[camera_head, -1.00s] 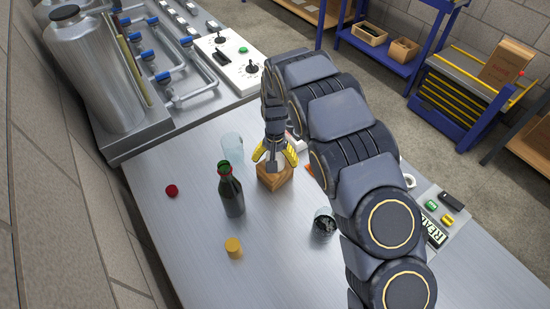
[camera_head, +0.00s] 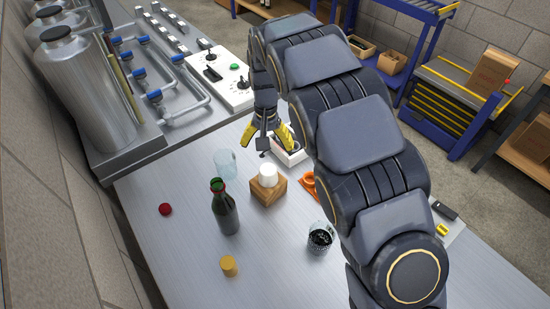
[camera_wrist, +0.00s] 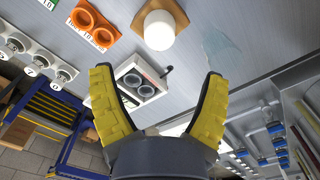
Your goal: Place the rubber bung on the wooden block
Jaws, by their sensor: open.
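A white rounded cylinder, which looks like the rubber bung (camera_head: 267,175), stands upright on top of the wooden block (camera_head: 269,193) on the steel table. In the wrist view the bung (camera_wrist: 159,30) sits on the block (camera_wrist: 181,13) at the top of the picture, beyond my fingertips. My gripper (camera_head: 266,138) is open and empty, with its yellow fingers spread. It is above and behind the block in the head view, apart from the bung.
A dark green bottle (camera_head: 226,212) and a clear glass (camera_head: 225,164) stand left of the block. A red cap (camera_head: 165,209) and a yellow-orange stopper (camera_head: 229,266) lie farther out. A dark-filled glass (camera_head: 320,239), an orange holder (camera_wrist: 91,23) and a white two-dial box (camera_wrist: 140,83) are nearby.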

